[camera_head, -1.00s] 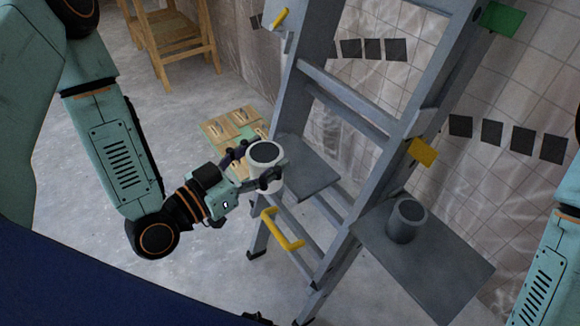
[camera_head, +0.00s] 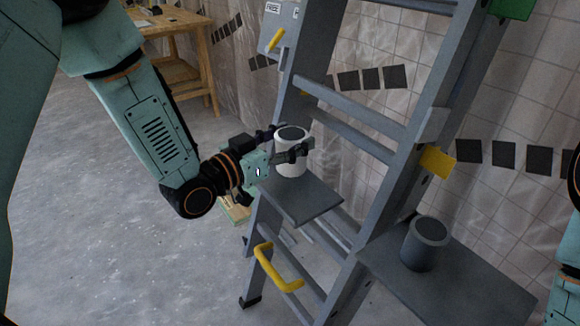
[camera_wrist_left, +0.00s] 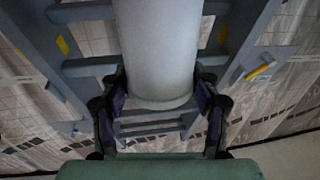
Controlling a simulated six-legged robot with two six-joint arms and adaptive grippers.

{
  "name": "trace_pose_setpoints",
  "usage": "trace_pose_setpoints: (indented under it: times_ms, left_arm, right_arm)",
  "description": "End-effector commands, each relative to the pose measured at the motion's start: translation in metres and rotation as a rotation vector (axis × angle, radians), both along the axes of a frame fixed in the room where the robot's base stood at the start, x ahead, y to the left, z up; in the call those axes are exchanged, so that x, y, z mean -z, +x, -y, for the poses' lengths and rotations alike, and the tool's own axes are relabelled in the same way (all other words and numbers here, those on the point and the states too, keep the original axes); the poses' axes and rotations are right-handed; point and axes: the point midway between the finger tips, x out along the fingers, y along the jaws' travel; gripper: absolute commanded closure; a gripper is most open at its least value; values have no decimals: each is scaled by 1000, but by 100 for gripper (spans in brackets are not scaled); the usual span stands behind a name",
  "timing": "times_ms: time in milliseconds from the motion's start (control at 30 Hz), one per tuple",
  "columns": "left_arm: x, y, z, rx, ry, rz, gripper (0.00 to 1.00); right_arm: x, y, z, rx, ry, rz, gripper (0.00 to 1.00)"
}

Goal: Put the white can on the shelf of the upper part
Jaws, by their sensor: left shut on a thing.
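The white can (camera_head: 291,160), with a dark top, is upright between the fingers of my left gripper (camera_head: 292,146), which is shut on it. In the head view the can shows over the back of the left grey shelf (camera_head: 308,202) on the ladder; I cannot tell whether it touches that shelf. The left wrist view shows the can (camera_wrist_left: 156,50) between the two fingers of my left gripper (camera_wrist_left: 160,92). The right grey shelf (camera_head: 485,285) holds a grey can (camera_head: 424,248). My right gripper is out of view.
The grey ladder (camera_head: 385,190) fills the middle, with rungs and rails close to my left gripper. A yellow handle (camera_head: 275,268) sticks out below the left shelf. A wooden table (camera_head: 178,50) stands at the back left.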

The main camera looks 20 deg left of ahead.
Motion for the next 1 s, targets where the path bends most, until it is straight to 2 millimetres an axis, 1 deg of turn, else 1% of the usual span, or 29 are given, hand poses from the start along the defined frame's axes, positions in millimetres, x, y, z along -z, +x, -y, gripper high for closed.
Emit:
trace_pose_setpoints:
  times_ms: [33, 167, 333, 400, 667, 833, 867, 1000]
  left_arm:
    - [4, 0, 0, 1, 1, 3, 79]
    - [11, 0, 0, 1, 0, 4, 79]
    - [36, 0, 1, 1, 1, 1, 79]
    - [43, 0, 1, 1, 0, 2, 79]
    - [42, 0, 1, 1, 0, 4, 79]
    - [47, 0, 0, 1, 0, 4, 79]
    - [47, 0, 1, 1, 0, 1, 36]
    - [47, 0, 1, 1, 0, 1, 24]
  right_arm:
    - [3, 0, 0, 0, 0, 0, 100]
    - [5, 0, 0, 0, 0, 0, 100]
    - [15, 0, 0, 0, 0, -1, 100]
    - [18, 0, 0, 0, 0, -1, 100]
    - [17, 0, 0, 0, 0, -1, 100]
    - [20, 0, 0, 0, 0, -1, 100]
    - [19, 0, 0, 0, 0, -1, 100]
    - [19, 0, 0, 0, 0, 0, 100]
